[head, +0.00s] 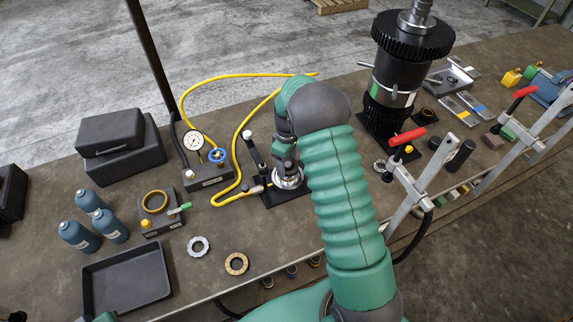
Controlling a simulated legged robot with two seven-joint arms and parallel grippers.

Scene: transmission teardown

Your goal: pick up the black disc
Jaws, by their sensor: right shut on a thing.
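My right arm rises from the bottom edge and bends over to the left, with its wrist pointing down. My right gripper (285,163) is shut on a dark part just above the silver round piece of a black-based fixture (268,198). My own wrist hides most of the fingers, and I cannot make out whether the dark part is the black disc. I also cannot tell whether it touches the silver piece. No separate black disc shows clearly on the table.
A black geared transmission (395,75) stands right of my arm, beside red-handled clamps (407,137). A gauge block (205,175) with a yellow hose lies left of the fixture. Two loose rings (198,238) and (236,257), a dark tray (128,305) and blue bottles (78,237) are front left.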

